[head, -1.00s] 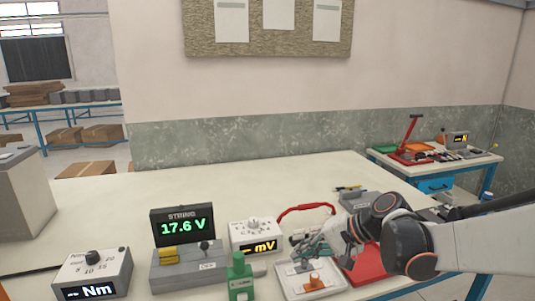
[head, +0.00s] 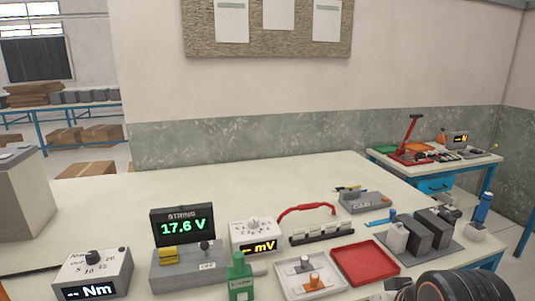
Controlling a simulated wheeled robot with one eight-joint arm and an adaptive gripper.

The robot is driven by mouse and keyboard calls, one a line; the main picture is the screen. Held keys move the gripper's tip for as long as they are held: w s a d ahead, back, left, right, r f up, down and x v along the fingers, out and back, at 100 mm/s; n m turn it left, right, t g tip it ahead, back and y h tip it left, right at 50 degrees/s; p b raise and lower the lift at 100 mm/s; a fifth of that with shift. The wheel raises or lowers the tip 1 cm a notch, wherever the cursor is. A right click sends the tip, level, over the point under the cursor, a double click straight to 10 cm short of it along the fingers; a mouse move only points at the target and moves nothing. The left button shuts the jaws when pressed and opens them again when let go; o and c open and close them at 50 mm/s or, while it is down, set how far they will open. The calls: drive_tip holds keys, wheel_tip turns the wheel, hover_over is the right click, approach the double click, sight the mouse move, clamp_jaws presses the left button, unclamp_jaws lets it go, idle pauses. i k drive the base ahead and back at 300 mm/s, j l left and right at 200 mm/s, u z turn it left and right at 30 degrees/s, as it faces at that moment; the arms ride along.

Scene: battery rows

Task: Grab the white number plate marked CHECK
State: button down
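I cannot make out a plate marked CHECK in the head view; no such lettering is legible. A dark rack (head: 322,232) with several small white pieces stands behind the trays, and these are too small to read. My gripper (head: 396,290) is only partly in view at the bottom edge, in front of the red tray (head: 365,263). Its fingertips are hidden or cut off, so I cannot see whether it holds anything.
A white tray (head: 282,290) holds small metal and orange pieces. Dark battery blocks (head: 411,231) stand on a grey mat at right. Meters and a display (head: 182,227) are at left. The table's back left is clear.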

sight(299, 234)
drive_tip(key=i+l+u, duration=0.3)
drive_tip(key=i+l, duration=0.35)
drive_tip(key=i+l+u, duration=0.3)
drive_tip(key=i+l, duration=0.4)
drive_tip(key=l, duration=0.15)
